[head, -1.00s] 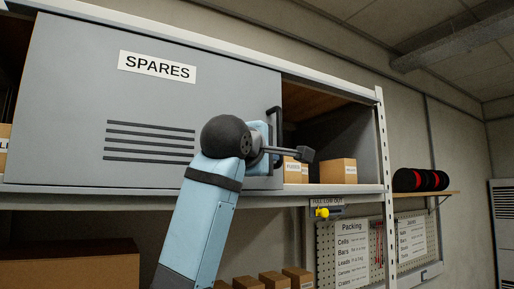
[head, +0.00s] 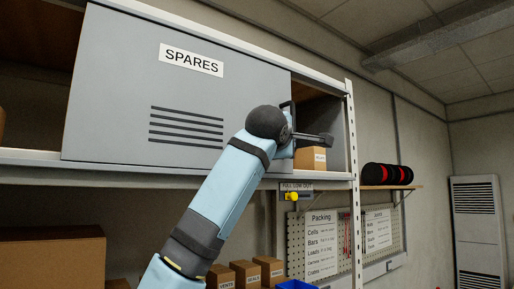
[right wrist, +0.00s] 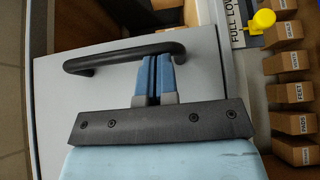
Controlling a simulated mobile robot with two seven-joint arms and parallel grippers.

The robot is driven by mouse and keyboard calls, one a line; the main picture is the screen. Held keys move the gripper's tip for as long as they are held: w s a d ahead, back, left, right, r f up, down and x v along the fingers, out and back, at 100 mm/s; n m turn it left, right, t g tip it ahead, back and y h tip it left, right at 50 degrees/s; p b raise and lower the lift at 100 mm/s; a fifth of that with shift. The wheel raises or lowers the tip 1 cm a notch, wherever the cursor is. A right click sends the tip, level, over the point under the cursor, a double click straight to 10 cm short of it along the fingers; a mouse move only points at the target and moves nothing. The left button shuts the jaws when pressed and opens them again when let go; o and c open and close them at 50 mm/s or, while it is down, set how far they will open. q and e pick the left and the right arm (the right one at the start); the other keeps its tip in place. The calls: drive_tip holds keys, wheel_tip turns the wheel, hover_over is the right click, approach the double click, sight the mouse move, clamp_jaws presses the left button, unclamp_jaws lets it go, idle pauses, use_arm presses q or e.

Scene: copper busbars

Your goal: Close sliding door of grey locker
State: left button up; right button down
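The grey sliding door (head: 120,100) with the SPARES label (head: 191,60) hangs upright across the locker on the upper shelf. An open gap shows to its right, and another to its left. Its black bar handle (right wrist: 125,55) is near the door's right edge; in the head view the arm mostly hides it. My right gripper (right wrist: 155,60) is shut, its blue fingers side by side along the bar. Their tips are at the bar's edge, and the bar does not appear to be between them. My left gripper is not in view.
A cardboard box (head: 311,158) stands inside the right gap, by the white locker upright (head: 353,190). A yellow knob (head: 291,196) hangs below the shelf. Several small boxes (head: 246,272) stand lower down. A wall shelf with black-and-red rolls (head: 388,174) is further right.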

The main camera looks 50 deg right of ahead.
drive_tip(key=s+d+b, duration=0.2)
drive_tip(key=s+d, duration=0.2)
drive_tip(key=d, duration=1)
drive_tip(key=s+d+b, duration=0.3)
drive_tip(key=s+d, duration=0.1)
drive_tip(key=d, duration=1)
drive_tip(key=w+a+b+v, duration=0.1)
drive_tip(key=b+v, duration=0.3)
drive_tip(key=v, duration=0.8)
drive_tip(key=shift+w+a+r, duration=0.2)
drive_tip(key=shift+w+a, duration=0.15)
drive_tip(key=shift+w, duration=0.4)
drive_tip(key=shift+d, duration=0.1)
